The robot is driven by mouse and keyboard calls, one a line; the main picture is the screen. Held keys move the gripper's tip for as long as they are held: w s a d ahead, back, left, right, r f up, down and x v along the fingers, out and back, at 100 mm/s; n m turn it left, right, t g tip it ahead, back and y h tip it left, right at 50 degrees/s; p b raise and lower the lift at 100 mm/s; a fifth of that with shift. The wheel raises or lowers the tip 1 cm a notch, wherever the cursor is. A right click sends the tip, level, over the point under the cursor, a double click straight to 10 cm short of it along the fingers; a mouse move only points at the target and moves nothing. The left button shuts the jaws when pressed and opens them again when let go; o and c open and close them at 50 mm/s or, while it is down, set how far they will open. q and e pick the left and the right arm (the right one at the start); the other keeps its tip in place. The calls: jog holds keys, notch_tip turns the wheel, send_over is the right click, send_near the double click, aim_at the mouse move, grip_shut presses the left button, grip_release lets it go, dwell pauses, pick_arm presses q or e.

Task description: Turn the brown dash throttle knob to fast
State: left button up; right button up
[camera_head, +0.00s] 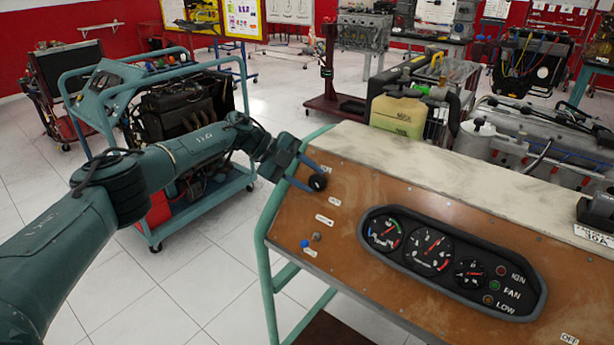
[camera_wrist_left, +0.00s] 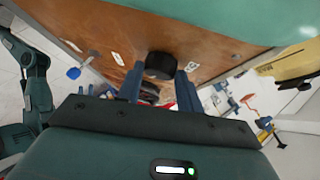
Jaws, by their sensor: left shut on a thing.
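The throttle knob (camera_head: 318,182) is a round, dark, nearly black knob at the upper left corner of the brown dash panel (camera_head: 345,262). My left gripper (camera_head: 307,176) reaches it from the left and is shut on it. In the left wrist view the knob (camera_wrist_left: 160,64) sits between the blue fingertips of the left gripper (camera_wrist_left: 160,80). The small labels near the knob are too small to read for a fast mark, and the knob's angle cannot be told. My right gripper is not in view.
A blue knob (camera_head: 304,243) and a small grey knob (camera_head: 317,236) sit lower on the panel. A gauge cluster (camera_head: 450,262) lies to the right. A teal engine cart (camera_head: 190,205) stands behind my left arm. A yellowish tank (camera_head: 398,115) stands behind the panel top.

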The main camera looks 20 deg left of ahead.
pick_arm(q)
jog(key=o, duration=1)
jog(key=shift+d, duration=0.1)
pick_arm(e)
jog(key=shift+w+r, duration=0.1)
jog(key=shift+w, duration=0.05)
pick_arm(q)
jog(key=b+v, duration=0.1)
jog(key=v, duration=1.2)
jog(key=shift+b, duration=0.3)
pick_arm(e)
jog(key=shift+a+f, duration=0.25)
